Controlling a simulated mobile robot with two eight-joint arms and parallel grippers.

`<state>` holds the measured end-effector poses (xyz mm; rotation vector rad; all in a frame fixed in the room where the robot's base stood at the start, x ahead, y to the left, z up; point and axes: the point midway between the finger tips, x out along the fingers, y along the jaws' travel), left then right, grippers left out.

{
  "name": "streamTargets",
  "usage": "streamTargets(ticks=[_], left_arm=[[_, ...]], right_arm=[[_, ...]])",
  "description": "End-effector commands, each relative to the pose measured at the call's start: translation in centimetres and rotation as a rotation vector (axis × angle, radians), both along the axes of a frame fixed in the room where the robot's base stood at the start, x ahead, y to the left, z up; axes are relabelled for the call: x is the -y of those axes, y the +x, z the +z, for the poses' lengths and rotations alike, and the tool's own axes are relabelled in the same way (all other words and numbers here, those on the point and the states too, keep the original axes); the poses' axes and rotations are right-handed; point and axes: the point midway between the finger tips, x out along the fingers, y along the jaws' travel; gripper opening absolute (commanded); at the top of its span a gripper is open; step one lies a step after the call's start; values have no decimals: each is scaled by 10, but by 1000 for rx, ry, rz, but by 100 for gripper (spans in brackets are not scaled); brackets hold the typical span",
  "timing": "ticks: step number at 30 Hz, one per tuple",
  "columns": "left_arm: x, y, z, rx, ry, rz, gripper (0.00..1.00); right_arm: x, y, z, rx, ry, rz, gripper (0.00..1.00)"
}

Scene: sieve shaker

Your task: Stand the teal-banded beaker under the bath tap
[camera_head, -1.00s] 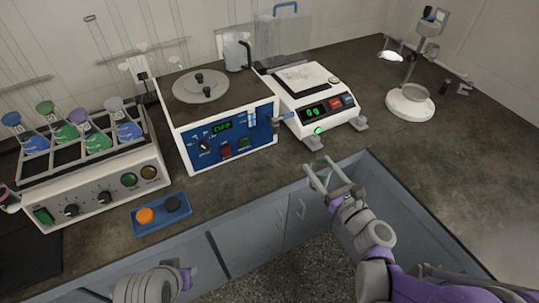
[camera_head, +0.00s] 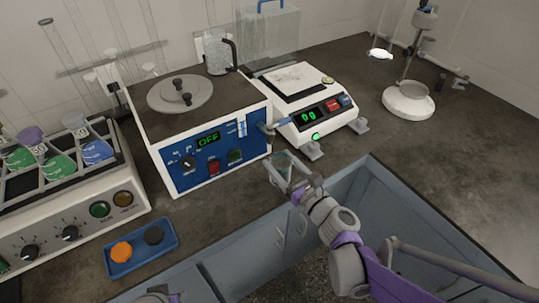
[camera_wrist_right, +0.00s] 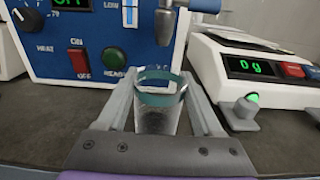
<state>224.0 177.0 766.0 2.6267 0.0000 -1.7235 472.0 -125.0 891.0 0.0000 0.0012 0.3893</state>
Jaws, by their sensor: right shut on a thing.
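The teal-banded beaker (camera_wrist_right: 158,116) is clear glass with a teal band at its rim. My right gripper (camera_wrist_right: 160,108) is shut on it, one finger on each side; it also shows in the head view (camera_head: 282,172). The beaker looks upright, but its base is hidden and I cannot tell whether it touches the bench. The bath (camera_head: 213,148) is a white box with a blue panel reading OFF. Its tap (camera_head: 268,128) sticks out at the panel's right edge. In the right wrist view the tap (camera_wrist_right: 165,22) is just beyond the beaker. My left gripper (camera_head: 172,298) barely shows at the bottom edge.
A balance (camera_head: 308,108) with a green display stands right of the bath. A shaker (camera_head: 68,205) with flasks stands left. A blue tray (camera_head: 141,248) with an orange and a dark disc lies in front. The bench at right is mostly clear.

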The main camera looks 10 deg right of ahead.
Motion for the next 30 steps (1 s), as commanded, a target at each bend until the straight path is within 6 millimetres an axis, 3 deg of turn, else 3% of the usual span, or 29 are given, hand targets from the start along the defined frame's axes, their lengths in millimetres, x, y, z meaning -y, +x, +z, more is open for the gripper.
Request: streamTargets(ticks=[5, 12, 15, 28, 29, 30], left_arm=[[0, 0, -1, 0, 0, 0, 32], [0, 0, -5, -2, 0, 0, 32], [0, 0, -11, -4, 0, 0, 32], [0, 1, -15, -5, 0, 0, 32], [0, 1, -14, -5, 0, 0, 32], [0, 1, -14, -5, 0, 0, 32]], right_arm=[[-6, 14, 0, 0, 1, 2, 1], [-22, 52, -1, -1, 0, 2, 1], [-20, 49, -15, -1, 0, -1, 1], [-20, 48, -20, 0, 0, 0, 1], [-20, 48, -20, 0, 0, 0, 71], [-20, 48, -19, 0, 0, 0, 78]])
